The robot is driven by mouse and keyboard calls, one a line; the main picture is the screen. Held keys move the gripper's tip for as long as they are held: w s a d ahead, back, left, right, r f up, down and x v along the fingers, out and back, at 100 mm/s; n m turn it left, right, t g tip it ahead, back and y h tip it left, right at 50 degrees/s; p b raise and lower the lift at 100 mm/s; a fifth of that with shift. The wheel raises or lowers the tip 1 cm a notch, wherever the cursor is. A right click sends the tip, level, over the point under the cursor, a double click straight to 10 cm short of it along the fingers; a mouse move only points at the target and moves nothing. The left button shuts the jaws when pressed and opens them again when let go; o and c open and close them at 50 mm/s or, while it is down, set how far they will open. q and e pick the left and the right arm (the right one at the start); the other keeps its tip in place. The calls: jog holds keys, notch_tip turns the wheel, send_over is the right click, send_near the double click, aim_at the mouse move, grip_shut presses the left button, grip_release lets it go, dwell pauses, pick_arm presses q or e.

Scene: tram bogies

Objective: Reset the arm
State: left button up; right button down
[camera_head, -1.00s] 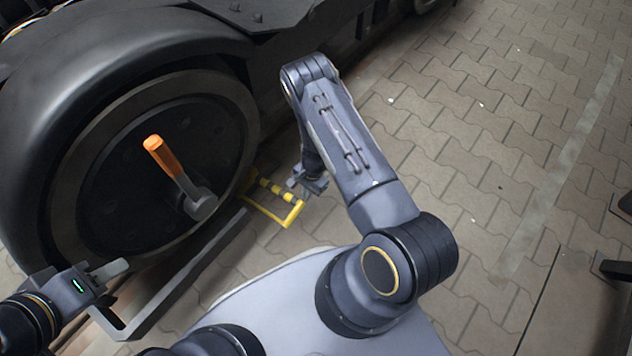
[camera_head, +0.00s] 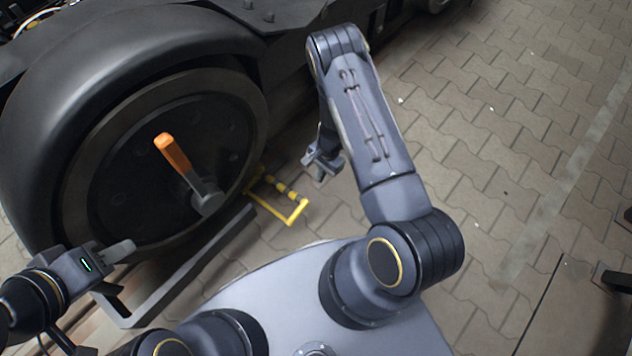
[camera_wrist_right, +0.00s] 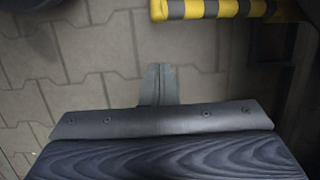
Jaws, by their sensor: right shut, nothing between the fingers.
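My right arm (camera_head: 375,130) is raised and bent in the middle of the head view. Its gripper (camera_head: 316,170) hangs over the paving, above and right of a yellow-and-black bar frame. In the right wrist view the right gripper's fingers (camera_wrist_right: 158,85) are together, with nothing between them. My left gripper (camera_head: 121,268) is at the lower left, in front of the wheel. Its two fingers stand apart with no object visible between them.
A large dark wheel (camera_head: 120,190) with an orange-handled tool (camera_head: 172,150) at its hub fills the left. The yellow-and-black frame (camera_head: 292,216) stands beside it and also shows in the wrist view (camera_wrist_right: 212,9). Paving at the right (camera_head: 500,150) is mostly clear.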

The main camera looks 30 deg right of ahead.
jog(key=p+v, duration=0.1)
jog(key=v, duration=0.4)
jog(key=shift+d, duration=0.2)
